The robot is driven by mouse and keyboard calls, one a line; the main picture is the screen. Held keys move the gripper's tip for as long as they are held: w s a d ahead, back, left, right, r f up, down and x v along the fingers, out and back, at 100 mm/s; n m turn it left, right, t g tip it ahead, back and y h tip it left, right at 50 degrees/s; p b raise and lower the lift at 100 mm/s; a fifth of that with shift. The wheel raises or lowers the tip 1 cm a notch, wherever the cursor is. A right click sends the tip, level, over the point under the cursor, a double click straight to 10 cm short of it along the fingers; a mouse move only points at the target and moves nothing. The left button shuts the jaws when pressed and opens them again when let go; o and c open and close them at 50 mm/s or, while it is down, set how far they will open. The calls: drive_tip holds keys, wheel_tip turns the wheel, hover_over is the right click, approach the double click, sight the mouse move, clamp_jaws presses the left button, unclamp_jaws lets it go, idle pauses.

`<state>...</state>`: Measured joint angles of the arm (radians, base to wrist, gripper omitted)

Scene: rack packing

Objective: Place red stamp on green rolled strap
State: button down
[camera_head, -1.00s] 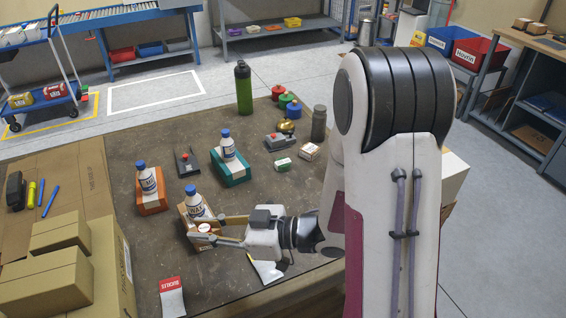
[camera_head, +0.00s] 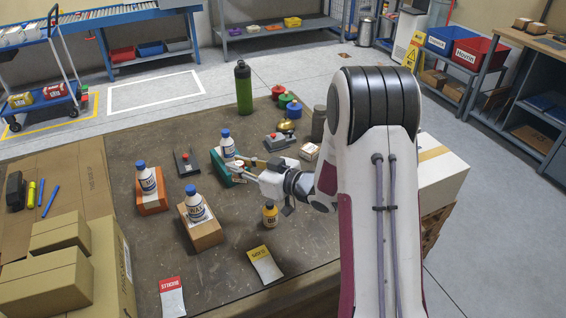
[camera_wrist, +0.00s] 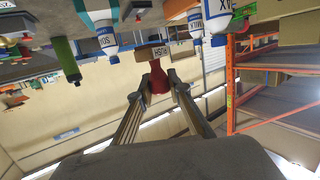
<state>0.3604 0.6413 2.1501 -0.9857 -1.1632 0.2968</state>
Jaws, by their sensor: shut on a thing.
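My gripper (camera_head: 238,166) is shut on the red stamp. In the head view the fingers are over or beside the teal box (camera_head: 226,181), and the stamp is mostly hidden or too small to make out. The green rolled strap (camera_head: 285,101) appears to be the small green roll at the back of the table, between a red roll (camera_head: 278,91) and a blue roll (camera_head: 294,109). It is apart from my gripper, farther back and to the right.
White bottles with blue caps stand on the teal box, an orange box (camera_head: 152,202) and a brown box (camera_head: 203,235). A tall green bottle (camera_head: 243,92) stands left of the rolls. A brass bell (camera_head: 287,125) and a grey device (camera_head: 279,141) lie in front of them.

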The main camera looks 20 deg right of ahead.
drive_tip(key=w+d+r+m+t+h, duration=0.2)
drive_tip(key=w+d+m+h, duration=0.55)
drive_tip(key=w+d, duration=1)
drive_tip(key=shift+n+h, duration=0.35)
drive_tip(key=shift+h, duration=0.4)
drive_tip(key=shift+s+d+f, duration=0.15)
drive_tip(key=shift+d+f, duration=0.3)
drive_tip(key=shift+f, duration=0.35)
drive_tip(key=shift+s+d+f, duration=0.2)
drive_tip(key=shift+d+f, duration=0.2)
drive_tip(key=shift+f, duration=0.4)
drive_tip(key=shift+s+d+f, duration=0.15)
drive_tip(key=shift+d+f, duration=0.3)
drive_tip(key=shift+f, duration=0.35)
drive_tip(key=shift+f, duration=3.1)
drive_tip(key=shift+f, duration=1.9)
drive_tip(key=shift+f, duration=0.1)
drive_tip(key=c, duration=1.9)
unclamp_jaws()
